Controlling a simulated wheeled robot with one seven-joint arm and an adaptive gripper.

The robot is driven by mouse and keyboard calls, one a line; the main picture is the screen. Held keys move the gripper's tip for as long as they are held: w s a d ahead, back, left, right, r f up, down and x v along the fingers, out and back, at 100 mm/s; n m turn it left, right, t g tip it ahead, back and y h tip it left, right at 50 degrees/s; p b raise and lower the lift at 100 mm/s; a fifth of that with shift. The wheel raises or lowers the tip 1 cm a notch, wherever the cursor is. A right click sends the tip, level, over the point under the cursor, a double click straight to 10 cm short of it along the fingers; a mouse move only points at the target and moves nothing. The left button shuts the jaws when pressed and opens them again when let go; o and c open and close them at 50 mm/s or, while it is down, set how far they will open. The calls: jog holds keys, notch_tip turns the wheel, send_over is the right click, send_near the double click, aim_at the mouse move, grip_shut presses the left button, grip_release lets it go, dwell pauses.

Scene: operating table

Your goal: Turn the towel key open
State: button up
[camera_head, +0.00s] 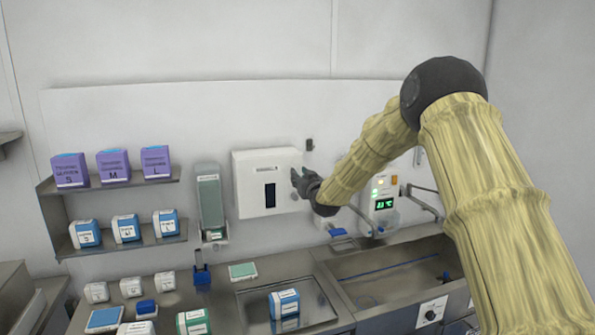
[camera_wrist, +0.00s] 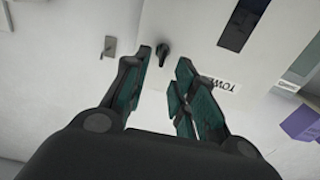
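The white towel dispenser (camera_head: 250,160) hangs on the back wall, with a dark window in its front. It also shows in the wrist view (camera_wrist: 195,25), with a partly covered "TOW…" label. The small black towel key (camera_wrist: 163,50) sticks out of the dispenser and lies between and just beyond my fingertips in the picture. My gripper (camera_wrist: 166,62) is open and holds nothing, with one green-padded finger on each side of the key. I cannot tell whether a finger touches it. In the head view my gripper (camera_head: 303,183) is at the dispenser's right side, and the key cannot be made out.
A soap dispenser (camera_head: 209,195) hangs left of the towel dispenser. Shelves with purple boxes (camera_head: 113,165) and blue-white boxes (camera_head: 126,228) are further left. A control panel (camera_head: 382,195) and sink (camera_head: 385,275) are at the right. A small wall fixture (camera_wrist: 109,45) is beside the dispenser.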

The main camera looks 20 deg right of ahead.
jog(key=shift+w+p, duration=0.55)
jog(key=shift+w, duration=0.95)
grip_shut()
